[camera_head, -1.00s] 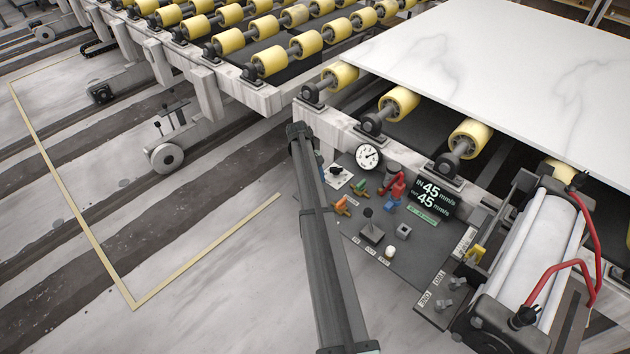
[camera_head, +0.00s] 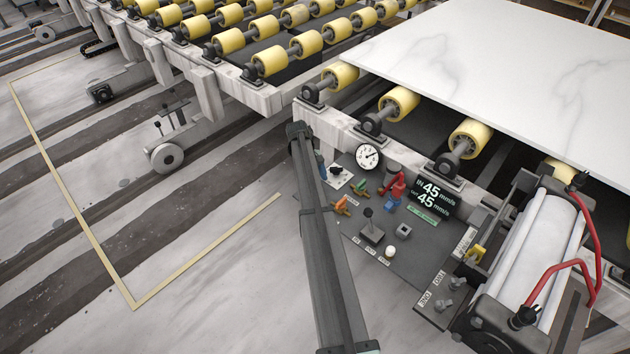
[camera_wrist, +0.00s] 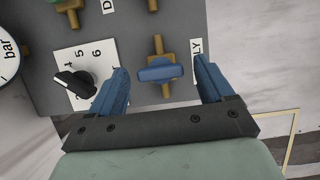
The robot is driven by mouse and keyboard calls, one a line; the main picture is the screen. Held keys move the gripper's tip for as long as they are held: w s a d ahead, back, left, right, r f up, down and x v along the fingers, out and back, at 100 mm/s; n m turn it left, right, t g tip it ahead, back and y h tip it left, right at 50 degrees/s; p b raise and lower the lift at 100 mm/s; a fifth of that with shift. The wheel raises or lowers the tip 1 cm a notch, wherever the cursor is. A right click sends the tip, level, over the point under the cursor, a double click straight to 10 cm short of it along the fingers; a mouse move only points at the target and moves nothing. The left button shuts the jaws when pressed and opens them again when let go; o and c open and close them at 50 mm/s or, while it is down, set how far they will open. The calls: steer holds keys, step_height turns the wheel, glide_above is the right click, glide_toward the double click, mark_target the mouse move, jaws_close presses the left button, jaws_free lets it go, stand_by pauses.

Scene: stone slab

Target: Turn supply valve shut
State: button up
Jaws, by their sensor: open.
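The supply valve shows in the wrist view as a blue handle (camera_wrist: 163,73) on a brass body (camera_wrist: 158,48). Its handle lies crosswise to the brass body. A partly covered label ending in "LY" (camera_wrist: 197,50) is beside it. My gripper (camera_wrist: 162,75) is open, with one blue finger left of the handle and one right of it. Gaps show on both sides, and I cannot tell the height of the fingertips over the handle. In the head view my arm hides this valve; only a bit of blue finger (camera_head: 322,168) shows beside the arm.
A black selector knob (camera_wrist: 75,84) on a numbered white plate sits close left of my left finger. A marble slab (camera_head: 510,70) lies on rollers behind.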

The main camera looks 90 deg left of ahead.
steer(key=v, duration=1.3)
steer(key=shift+r, duration=0.25)
steer(key=shift+s+a, duration=0.1)
steer(key=shift+a, duration=0.05)
